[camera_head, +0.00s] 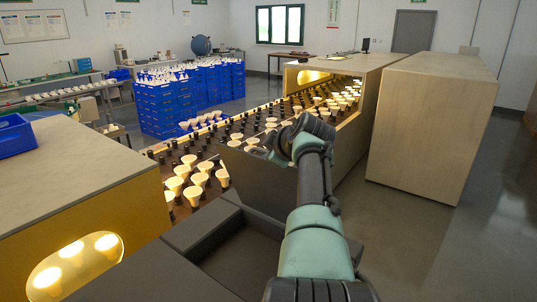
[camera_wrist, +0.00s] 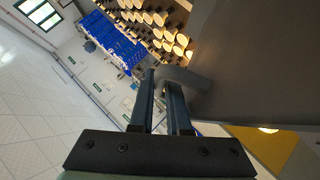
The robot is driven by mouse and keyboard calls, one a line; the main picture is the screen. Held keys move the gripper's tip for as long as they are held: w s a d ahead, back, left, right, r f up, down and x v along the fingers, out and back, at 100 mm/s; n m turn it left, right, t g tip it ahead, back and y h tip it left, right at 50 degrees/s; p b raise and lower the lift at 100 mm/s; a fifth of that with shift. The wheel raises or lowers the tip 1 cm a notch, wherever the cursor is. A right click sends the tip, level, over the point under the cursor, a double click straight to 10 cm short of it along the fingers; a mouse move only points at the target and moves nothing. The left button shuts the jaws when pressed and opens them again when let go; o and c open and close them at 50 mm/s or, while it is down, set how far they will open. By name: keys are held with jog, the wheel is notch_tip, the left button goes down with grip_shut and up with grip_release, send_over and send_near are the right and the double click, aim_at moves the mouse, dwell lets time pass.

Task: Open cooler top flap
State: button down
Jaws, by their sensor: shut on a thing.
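The cooler top flap appears as a flat grey-brown panel (camera_head: 258,183) beside the lamp conveyor in the head view. In the wrist view it is the dark grey panel (camera_wrist: 250,70) filling the upper right, with a curved handle (camera_wrist: 192,78) at its edge. My gripper (camera_wrist: 162,84) is shut on this handle, with its two fingers close together around it. In the head view my gripper (camera_head: 272,153) is at the panel's upper edge and partly hidden by my wrist. The panel looks tilted; its hinge is hidden.
Lit bulbs (camera_head: 200,179) stand in rows on the conveyor behind the panel. Wood-topped housings (camera_head: 433,85) stand to the right, and a yellow-sided one (camera_head: 110,205) to the left. Blue crates (camera_head: 160,108) are stacked beyond. A dark recessed box (camera_head: 240,262) lies in front. Floor is clear at right.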

jog(key=c, duration=1.2)
grip_release()
jog(key=shift+o, duration=0.2)
jog(key=shift+s+d+r, duration=0.1)
jog(key=shift+d+r, duration=0.05)
jog(key=shift+s+d+r+b, duration=0.15)
jog(key=shift+s+r+b, duration=0.1)
jog(key=shift+b, duration=0.35)
jog(key=shift+b+v, duration=0.5)
jog(key=shift+v, duration=0.35)
jog(key=b+v, duration=0.3)
jog(key=v, duration=0.7)
jog(key=shift+s+b, duration=0.2)
jog(key=shift+b, duration=0.1)
jog(key=shift+f, duration=0.1)
